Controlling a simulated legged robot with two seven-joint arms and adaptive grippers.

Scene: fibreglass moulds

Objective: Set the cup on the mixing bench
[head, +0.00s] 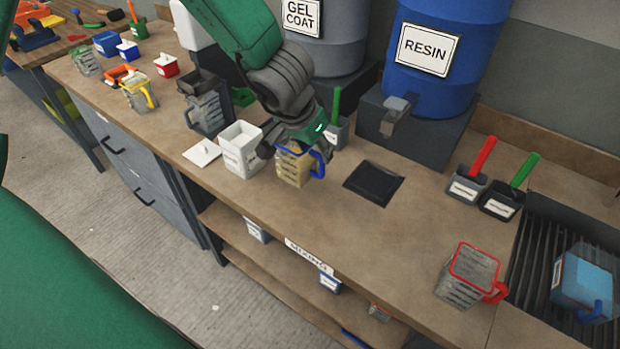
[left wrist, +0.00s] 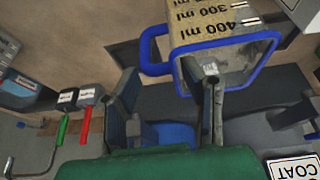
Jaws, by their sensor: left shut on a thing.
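A clear measuring cup with a blue rim and blue handle (head: 292,169) holds something tan; it is upright at the mixing bench (head: 235,198). My left gripper (head: 299,143) is above the cup and shut on its rim. In the left wrist view the cup (left wrist: 222,45) shows its 300 and 400 ml marks, with one finger of the gripper (left wrist: 165,92) at its rim. I cannot tell whether the cup's base touches the bench. My right gripper is not in view.
A white container (head: 241,150) stands close left of the cup. A dark square pad (head: 373,184) lies to the right, below the blue resin drum (head: 435,50). A red-rimmed cup (head: 468,277) stands at the front right. Bench between these is clear.

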